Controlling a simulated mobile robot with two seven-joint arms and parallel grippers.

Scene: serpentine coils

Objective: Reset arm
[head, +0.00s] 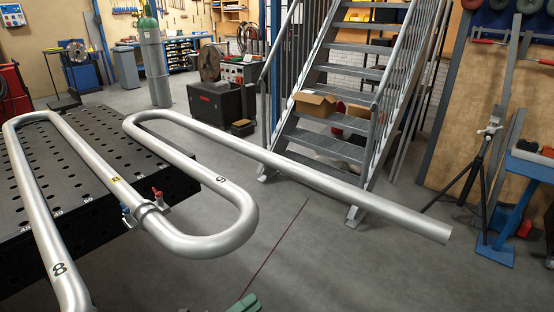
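A silver serpentine coil (190,244) of bent pipe lies over a black perforated table (88,148) and reaches out past its right edge. Its long straight run ends in free air at the right. A clamp (148,207) with a red and a blue knob sits on the pipe near the table corner. My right gripper is out of view.
Metal stairs (340,110) with a cardboard box (315,103) stand behind the coil. A tripod (478,165) and a blue stand (510,215) are at the right. A thin dark red line crosses the floor. The front right floor is clear.

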